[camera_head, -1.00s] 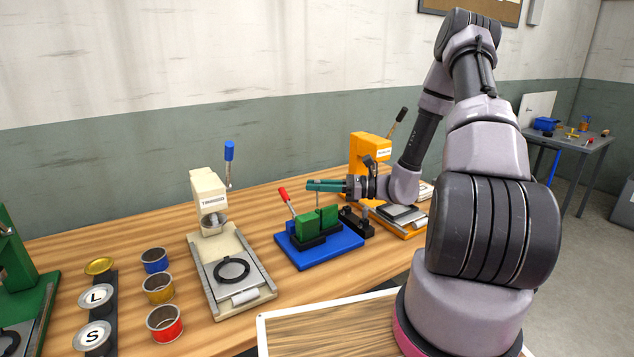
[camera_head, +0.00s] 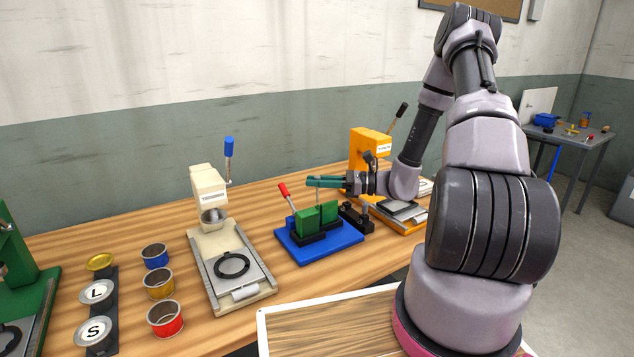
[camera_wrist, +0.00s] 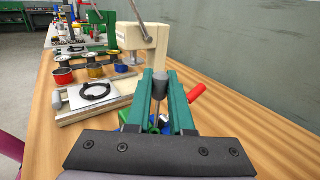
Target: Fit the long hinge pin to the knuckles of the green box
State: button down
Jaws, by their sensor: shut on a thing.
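The green box (camera_head: 316,217) sits in black holders on a blue fixture base (camera_head: 335,240) on the bench. My gripper (camera_head: 318,182) has teal fingers and hovers just above the box, reaching in from the right. In the wrist view my gripper (camera_wrist: 161,80) is shut on a grey pin (camera_wrist: 159,88), held upright between the fingertips. The pin's lower end is too small to make out against the box. I cannot tell whether it touches the knuckles. In the wrist view the fingers hide most of the box.
A red-handled lever (camera_head: 284,191) stands at the fixture's left. A cream press (camera_head: 210,190) is further left, beside several tins. An orange press (camera_head: 367,148) stands behind my wrist. A framed wooden board (camera_head: 330,325) is at the front.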

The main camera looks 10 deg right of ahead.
jog(key=shift+f, duration=1.95)
dwell(1.1)
jog(key=c, duration=0.7)
grip_release()
jog(key=shift+d, duration=0.1)
jog(key=v, duration=1)
jog(key=shift+s+d, duration=0.1)
jog(key=shift+d, duration=0.2)
jog(key=shift+r, duration=0.1)
